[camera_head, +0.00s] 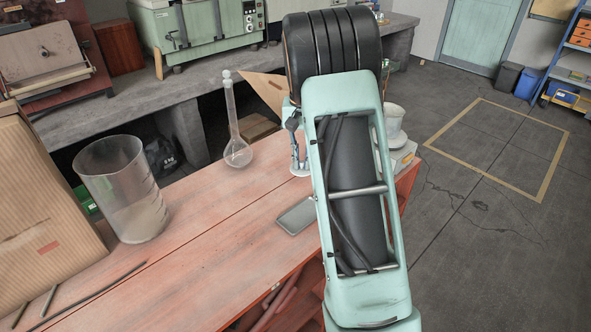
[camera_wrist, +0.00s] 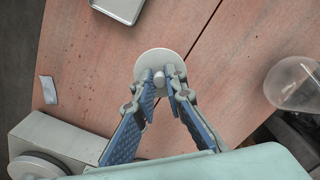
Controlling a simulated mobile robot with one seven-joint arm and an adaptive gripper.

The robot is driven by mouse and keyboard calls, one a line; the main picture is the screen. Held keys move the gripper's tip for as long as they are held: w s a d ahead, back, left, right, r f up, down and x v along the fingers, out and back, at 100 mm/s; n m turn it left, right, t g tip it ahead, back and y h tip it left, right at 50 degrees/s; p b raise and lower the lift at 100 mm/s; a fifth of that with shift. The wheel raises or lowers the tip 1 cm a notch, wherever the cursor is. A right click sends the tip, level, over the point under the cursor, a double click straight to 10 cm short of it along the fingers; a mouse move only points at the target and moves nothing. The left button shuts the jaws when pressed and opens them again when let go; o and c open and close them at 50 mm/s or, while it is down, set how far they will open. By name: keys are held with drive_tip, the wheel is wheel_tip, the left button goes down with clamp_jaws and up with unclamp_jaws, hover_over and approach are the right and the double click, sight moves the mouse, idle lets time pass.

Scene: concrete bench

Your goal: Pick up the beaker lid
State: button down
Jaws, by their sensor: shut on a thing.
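The beaker lid (camera_wrist: 158,55) is a pale round disc with a small knob in its middle. In the wrist view my gripper (camera_wrist: 160,78) has its fingertips closed around the knob. The lid is over the red wooden bench top; I cannot tell whether it touches the wood. In the head view only part of the lid (camera_head: 300,171) shows, below my gripper (camera_head: 297,154), and my arm hides the rest. A large clear beaker (camera_head: 125,190) stands open on the bench at the left.
A glass flask with a long neck (camera_head: 237,150) stands left of my gripper; its bulb (camera_wrist: 292,84) is at the wrist view's right. A flat grey item (camera_head: 297,215) lies nearer. A pale device (camera_wrist: 55,140) is close by. A cardboard box (camera_head: 45,215) and rods are left.

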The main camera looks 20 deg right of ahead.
drive_tip(key=s+d+r+p, duration=0.2)
drive_tip(key=s+d+r, duration=0.4)
drive_tip(key=d+r, duration=0.4)
drive_tip(key=shift+d+r+p, duration=0.3)
drive_tip(key=shift+r+p, duration=0.05)
drive_tip(key=shift+r, duration=0.15)
drive_tip(key=shift+s, duration=0.1)
